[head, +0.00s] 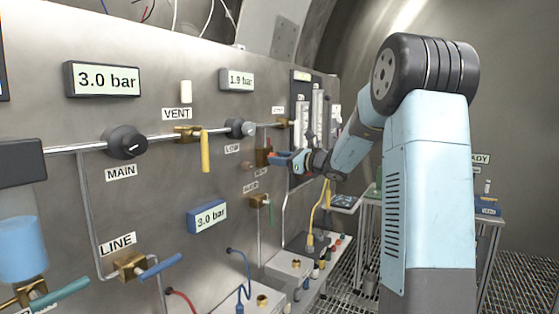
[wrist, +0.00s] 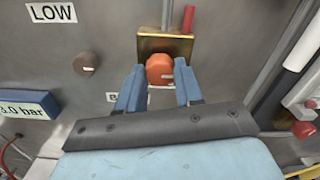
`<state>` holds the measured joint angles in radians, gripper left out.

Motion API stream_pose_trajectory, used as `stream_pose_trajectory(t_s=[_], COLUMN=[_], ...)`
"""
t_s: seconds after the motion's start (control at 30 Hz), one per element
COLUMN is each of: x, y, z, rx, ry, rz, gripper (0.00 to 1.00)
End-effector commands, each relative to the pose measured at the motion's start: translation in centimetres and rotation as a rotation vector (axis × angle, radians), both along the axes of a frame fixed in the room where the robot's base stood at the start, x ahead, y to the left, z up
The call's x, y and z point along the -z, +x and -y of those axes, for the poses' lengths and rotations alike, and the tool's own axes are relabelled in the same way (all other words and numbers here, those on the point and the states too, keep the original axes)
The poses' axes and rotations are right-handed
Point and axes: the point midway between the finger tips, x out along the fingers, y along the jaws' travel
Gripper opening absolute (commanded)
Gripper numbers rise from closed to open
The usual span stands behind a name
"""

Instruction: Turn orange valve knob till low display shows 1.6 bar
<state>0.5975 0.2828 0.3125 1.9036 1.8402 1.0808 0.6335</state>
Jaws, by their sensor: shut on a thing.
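The orange valve knob (wrist: 160,68) sits on the front of a brass block (wrist: 172,46) in the wrist view, with a pale mark on its right side. My gripper (wrist: 160,84) has a blue finger on each side of the knob and is shut on it. In the head view my gripper (head: 279,158) reaches the brass block (head: 262,157) on the panel, and the knob is largely hidden by the fingers. The low display (head: 238,80), above the LOW label (head: 232,149), seems to read 1.9 bar.
The MAIN knob (head: 125,142) sits under a 3.0 bar display (head: 103,79). A yellow VENT lever (head: 206,150) hangs left of my gripper. A blue-framed display (head: 208,216) reads 3.0 bar. Glass tubes (head: 316,110) stand close to my wrist. Boxes with cables lie below.

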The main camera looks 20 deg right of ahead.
Motion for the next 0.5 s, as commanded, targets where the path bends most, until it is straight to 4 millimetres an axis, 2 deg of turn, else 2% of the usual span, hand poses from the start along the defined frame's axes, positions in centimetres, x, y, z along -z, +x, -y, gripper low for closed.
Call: stream_pose_trajectory(t_s=[0.5], x=[0.07], y=[-0.07], z=[-0.08], rx=[0.0], ry=[-0.342], rz=[0.302], gripper=[0.05])
